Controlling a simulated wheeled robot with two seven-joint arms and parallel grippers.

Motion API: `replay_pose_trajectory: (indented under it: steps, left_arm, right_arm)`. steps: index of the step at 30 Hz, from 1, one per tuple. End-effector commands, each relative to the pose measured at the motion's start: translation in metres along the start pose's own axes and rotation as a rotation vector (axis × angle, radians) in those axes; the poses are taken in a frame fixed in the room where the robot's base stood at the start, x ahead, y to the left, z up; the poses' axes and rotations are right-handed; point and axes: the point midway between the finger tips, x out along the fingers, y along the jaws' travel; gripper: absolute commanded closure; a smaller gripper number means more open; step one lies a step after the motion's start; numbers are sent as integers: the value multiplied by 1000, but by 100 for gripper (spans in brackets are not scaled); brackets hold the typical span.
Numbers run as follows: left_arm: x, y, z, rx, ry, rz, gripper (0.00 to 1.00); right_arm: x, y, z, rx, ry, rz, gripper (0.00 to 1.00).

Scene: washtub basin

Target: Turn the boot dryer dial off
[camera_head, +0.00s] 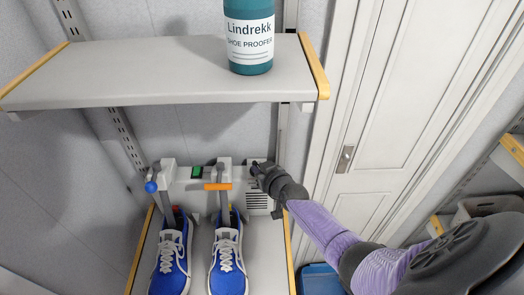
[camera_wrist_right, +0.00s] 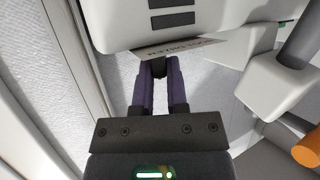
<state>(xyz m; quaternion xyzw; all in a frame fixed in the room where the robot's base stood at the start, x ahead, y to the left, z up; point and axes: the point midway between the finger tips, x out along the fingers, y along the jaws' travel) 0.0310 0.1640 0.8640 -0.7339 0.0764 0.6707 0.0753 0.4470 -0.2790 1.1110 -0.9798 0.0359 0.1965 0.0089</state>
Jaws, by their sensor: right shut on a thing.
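The boot dryer (camera_head: 258,203) is a pale grey unit on the lower shelf, with vent slots at its right end. Its upright tubes reach into two blue shoes. My right gripper (camera_head: 259,172) is at the dryer's upper right end. In the right wrist view, the purple fingers (camera_wrist_right: 160,72) are closed on a small dark piece, likely the dial (camera_wrist_right: 159,66), just below a printed label plate (camera_wrist_right: 180,46). The dial's face and pointer are hidden, so I cannot tell its setting. My left gripper is not in view.
The left shoe (camera_head: 171,262) and right shoe (camera_head: 228,264) stand before the dryer. A green switch (camera_head: 197,172), blue ball knob (camera_head: 151,187) and orange handle (camera_head: 217,186) are left of my gripper. An upper shelf (camera_head: 160,75) with a teal bottle (camera_head: 248,62) overhangs. A door (camera_head: 375,110) stands right.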

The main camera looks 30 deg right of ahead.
Motion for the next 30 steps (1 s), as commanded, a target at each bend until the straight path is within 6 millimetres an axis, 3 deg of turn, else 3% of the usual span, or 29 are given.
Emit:
replay_pose_trajectory:
  steps: [1, 7, 18, 30]
  left_arm:
    - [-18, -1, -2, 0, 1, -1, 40]
    - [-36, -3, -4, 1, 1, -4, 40]
    - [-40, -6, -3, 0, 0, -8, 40]
    - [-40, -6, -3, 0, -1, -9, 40]
  right_arm:
    - [-3, -4, -8, 26, -1, 36, 100]
    - [0, -7, -4, 87, 1, 192, 100]
    - [3, -9, -2, 164, 3, 388, 100]
    - [3, -9, -2, 186, 4, 453, 100]
